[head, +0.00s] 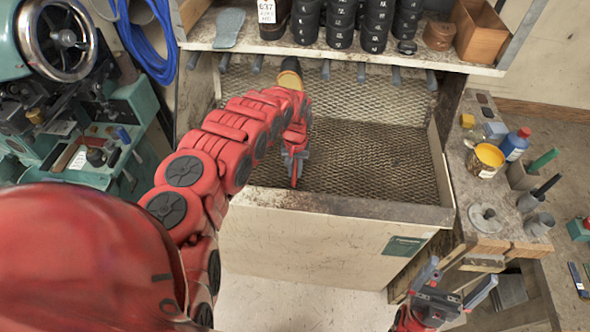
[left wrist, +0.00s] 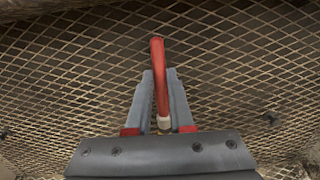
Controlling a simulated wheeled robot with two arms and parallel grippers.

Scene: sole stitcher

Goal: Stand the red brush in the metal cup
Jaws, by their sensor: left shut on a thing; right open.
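My left gripper (head: 294,178) hangs over the mesh-lined bin, pointing down. In the left wrist view it is shut on a slim red brush (left wrist: 158,62), which has a pale end near the base of the fingers; the rest of the brush is partly hidden between them. A grey metal cup (head: 539,224), which looks empty, stands on the right bench near its front edge, well to the right of my left gripper. My right gripper (head: 452,290) is open and empty, low in front of that bench.
The bin (head: 345,207) has raised walls and a mesh floor (head: 375,160). A shelf (head: 390,58) crosses behind it. On the right bench are grey holders with green (head: 543,160) and black (head: 547,185) handles, a yellow pot (head: 487,160), a blue bottle (head: 514,146) and a round metal piece (head: 487,219).

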